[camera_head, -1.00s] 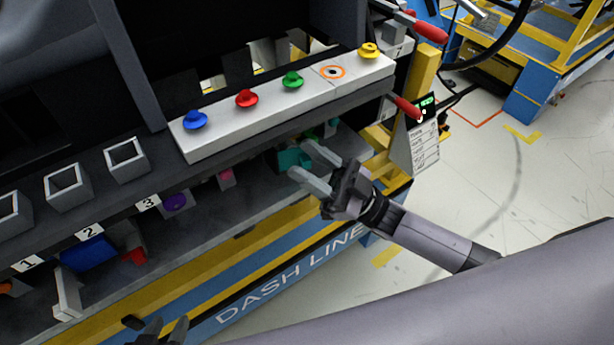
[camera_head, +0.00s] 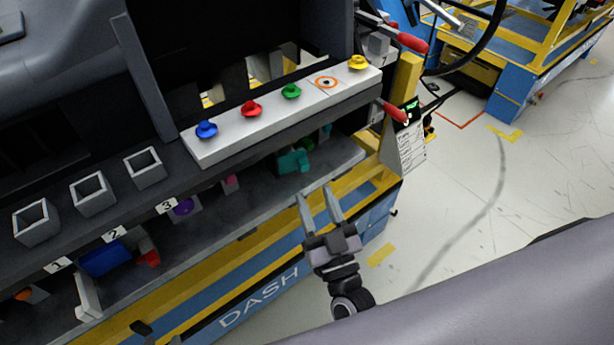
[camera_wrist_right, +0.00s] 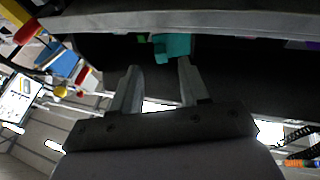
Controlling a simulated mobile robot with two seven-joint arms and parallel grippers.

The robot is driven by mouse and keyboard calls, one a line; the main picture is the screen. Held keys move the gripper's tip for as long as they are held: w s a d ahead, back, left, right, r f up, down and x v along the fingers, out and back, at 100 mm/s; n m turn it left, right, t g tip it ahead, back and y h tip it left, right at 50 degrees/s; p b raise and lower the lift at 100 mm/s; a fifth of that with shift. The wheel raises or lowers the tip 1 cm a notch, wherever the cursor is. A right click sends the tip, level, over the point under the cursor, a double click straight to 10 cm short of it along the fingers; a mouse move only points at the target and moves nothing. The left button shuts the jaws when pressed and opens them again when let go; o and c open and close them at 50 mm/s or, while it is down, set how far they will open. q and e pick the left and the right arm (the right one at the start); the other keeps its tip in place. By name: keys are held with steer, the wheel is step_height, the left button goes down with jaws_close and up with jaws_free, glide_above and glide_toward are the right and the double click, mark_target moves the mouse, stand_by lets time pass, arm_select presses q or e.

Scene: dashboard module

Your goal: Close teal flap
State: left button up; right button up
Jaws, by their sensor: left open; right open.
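The teal flap (camera_head: 293,161) sits on the lower shelf, under the white button strip. It looks like a small teal block with a part sticking out; I cannot tell how far it is shut. In the right wrist view the teal piece (camera_wrist_right: 172,46) is just beyond the fingertips, under a grey edge. My right gripper (camera_head: 317,193) is open and empty, in front of the shelf edge and apart from the flap. Its two fingers also show in the right wrist view (camera_wrist_right: 156,72).
The white strip (camera_head: 225,141) with blue, red, green and yellow knobs overhangs the shelf. A purple part (camera_head: 184,206), a pink part (camera_head: 230,184) and a blue bin (camera_head: 104,258) stand further left. Red-handled levers (camera_head: 412,43) are at right. Floor right of the bench is clear.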

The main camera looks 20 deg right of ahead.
mark_target(293, 167)
steer(key=shift+x, duration=2.55)
jaws_close()
